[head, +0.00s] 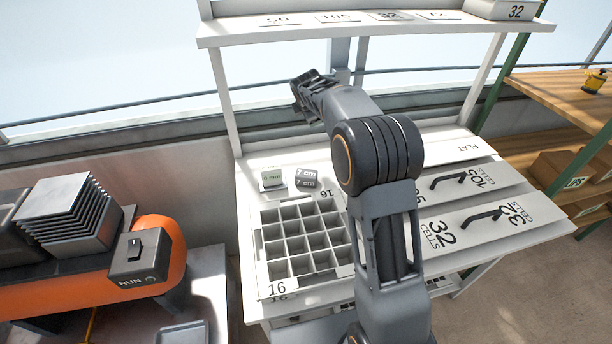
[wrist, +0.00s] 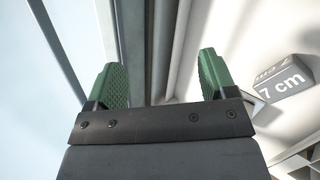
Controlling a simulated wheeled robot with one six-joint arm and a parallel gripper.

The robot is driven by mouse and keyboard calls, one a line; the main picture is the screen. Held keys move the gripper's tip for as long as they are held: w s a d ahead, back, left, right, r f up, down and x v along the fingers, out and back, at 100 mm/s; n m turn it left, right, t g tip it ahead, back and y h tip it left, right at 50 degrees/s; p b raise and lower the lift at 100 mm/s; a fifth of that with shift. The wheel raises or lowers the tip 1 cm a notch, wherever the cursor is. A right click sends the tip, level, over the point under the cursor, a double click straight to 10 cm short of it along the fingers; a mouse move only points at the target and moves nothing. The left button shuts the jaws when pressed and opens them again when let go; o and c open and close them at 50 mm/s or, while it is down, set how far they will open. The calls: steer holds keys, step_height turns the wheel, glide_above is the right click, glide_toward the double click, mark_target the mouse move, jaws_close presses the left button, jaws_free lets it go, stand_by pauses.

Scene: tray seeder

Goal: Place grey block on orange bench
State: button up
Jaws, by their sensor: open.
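The grey block (head: 306,181), marked "7 cm", sits on the white table behind the 16-cell tray. It also shows at the right of the wrist view (wrist: 284,78), to the right of my fingers and apart from them. My gripper (head: 306,92) is raised above the back of the table in the head view. In the wrist view its two green fingers (wrist: 161,80) stand wide apart with nothing between them. The orange bench (head: 172,252) is at the left, its rounded orange end facing the table. A grey "RUN" switch box (head: 140,258) sits on it.
A small pale block (head: 271,178) stands left of the grey block. The 16-cell tray (head: 262,255) lies in front. Flat handled plates (head: 485,215) cover the table's right side. A white shelf (head: 370,29) spans above. A finned grey stack (head: 66,212) stands on the orange bench.

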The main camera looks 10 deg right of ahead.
steer(key=s+a+f+m+g+y, duration=0.25)
steer(key=s+m+g, duration=0.45)
steer(key=s, duration=0.4)
steer(key=g, duration=0.1)
glide_above(306, 173)
step_height(306, 173, down, 8)
steer(key=shift+d+f+b, duration=0.1)
steer(key=shift+d+b, duration=0.05)
steer(key=shift+b, duration=0.25)
steer(key=shift+f, duration=3.1)
steer(key=shift+c, duration=0.4)
steer(key=c, duration=1.1)
steer(key=shift+r, duration=0.1)
